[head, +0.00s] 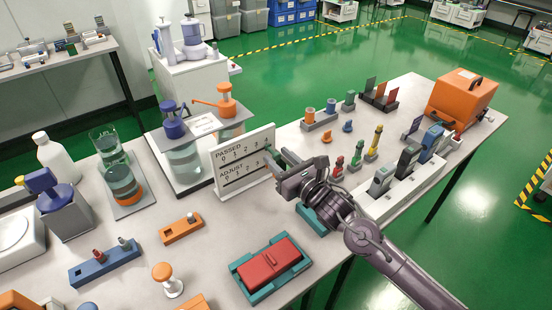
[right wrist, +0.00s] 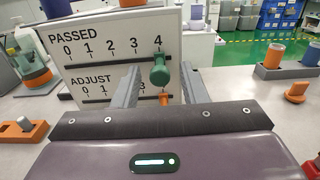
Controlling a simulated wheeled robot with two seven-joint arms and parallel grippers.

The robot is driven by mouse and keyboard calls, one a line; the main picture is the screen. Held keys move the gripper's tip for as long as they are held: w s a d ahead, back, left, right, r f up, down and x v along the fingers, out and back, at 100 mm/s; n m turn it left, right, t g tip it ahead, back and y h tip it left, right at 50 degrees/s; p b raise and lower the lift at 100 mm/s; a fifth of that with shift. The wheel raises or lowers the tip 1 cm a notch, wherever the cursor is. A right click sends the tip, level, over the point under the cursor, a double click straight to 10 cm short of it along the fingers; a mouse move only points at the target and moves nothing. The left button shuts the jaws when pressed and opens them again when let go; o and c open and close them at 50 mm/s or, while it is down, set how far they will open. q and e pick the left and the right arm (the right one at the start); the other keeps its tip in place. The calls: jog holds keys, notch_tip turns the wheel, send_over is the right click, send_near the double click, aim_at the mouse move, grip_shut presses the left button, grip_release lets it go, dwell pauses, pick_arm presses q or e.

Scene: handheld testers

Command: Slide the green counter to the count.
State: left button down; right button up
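A white board (head: 226,157) stands upright on the table, marked PASSED 0 to 4 above and ADJUST below; it also shows in the right wrist view (right wrist: 104,32). The green counter (right wrist: 160,72) is on the PASSED row's rail, under the 4. An orange counter (right wrist: 165,98) is on the ADJUST row below it, towards the right end. My right gripper (right wrist: 160,68) is open in front of the board, one finger each side of the green counter, with gaps visible. In the head view my right gripper (head: 272,160) is at the board's right end. My left gripper is not in view.
A red block in a teal tray (head: 270,268) lies at the front. An orange block (head: 181,229) and a blue holder (head: 104,263) lie left of it. Glass jars and pumps stand behind the board. Coloured testers and an orange case (head: 461,97) are at the right.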

jog(key=shift+w+a, duration=0.45)
jog(key=shift+w, duration=0.15)
grip_shut()
